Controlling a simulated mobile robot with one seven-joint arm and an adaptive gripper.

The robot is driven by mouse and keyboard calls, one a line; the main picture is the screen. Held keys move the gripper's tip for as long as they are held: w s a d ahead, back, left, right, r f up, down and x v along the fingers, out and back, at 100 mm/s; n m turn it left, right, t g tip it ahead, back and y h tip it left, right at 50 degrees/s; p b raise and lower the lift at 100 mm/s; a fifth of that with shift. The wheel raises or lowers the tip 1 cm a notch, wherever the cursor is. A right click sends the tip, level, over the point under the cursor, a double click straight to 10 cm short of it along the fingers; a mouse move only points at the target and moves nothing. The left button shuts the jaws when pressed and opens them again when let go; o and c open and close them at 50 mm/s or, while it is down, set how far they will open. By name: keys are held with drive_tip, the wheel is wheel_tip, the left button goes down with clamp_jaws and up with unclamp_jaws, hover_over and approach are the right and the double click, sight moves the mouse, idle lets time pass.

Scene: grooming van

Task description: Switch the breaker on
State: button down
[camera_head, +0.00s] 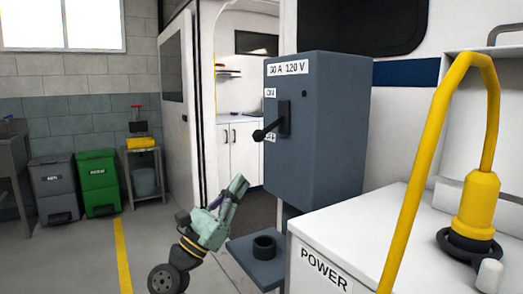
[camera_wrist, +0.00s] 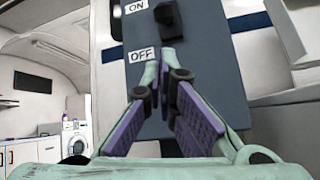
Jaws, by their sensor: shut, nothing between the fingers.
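The breaker is a blue-grey box (camera_head: 335,130) marked "30 A 120 V" on a post. Its black lever (camera_head: 283,120) sticks out and slopes down to a round knob beside the lower label, which it partly covers. In the wrist view the dark lever (camera_wrist: 170,18) shows at the top, beside the ON label (camera_wrist: 136,7) and above the OFF label (camera_wrist: 142,55). My gripper (camera_head: 240,183) is below and in front of the box, pointing up, apart from the lever. In the wrist view my gripper (camera_wrist: 164,54) is shut and empty, its tips just right of OFF.
A white POWER cabinet (camera_head: 330,262) with a yellow cable and plug (camera_head: 476,205) stands at right. A small shelf with a black ring (camera_head: 264,247) sits below the box. The van doorway is behind; open floor and bins lie left.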

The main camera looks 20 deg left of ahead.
sight(271, 127)
drive_tip(key=p+x, duration=0.3)
drive_tip(key=x, duration=0.7)
drive_tip(key=shift+a, duration=0.1)
idle(0.3)
drive_tip(key=shift+s+a+r+g+p, duration=0.15)
drive_tip(key=shift+s+r+g+p, duration=0.1)
drive_tip(key=shift+g+p, duration=0.25)
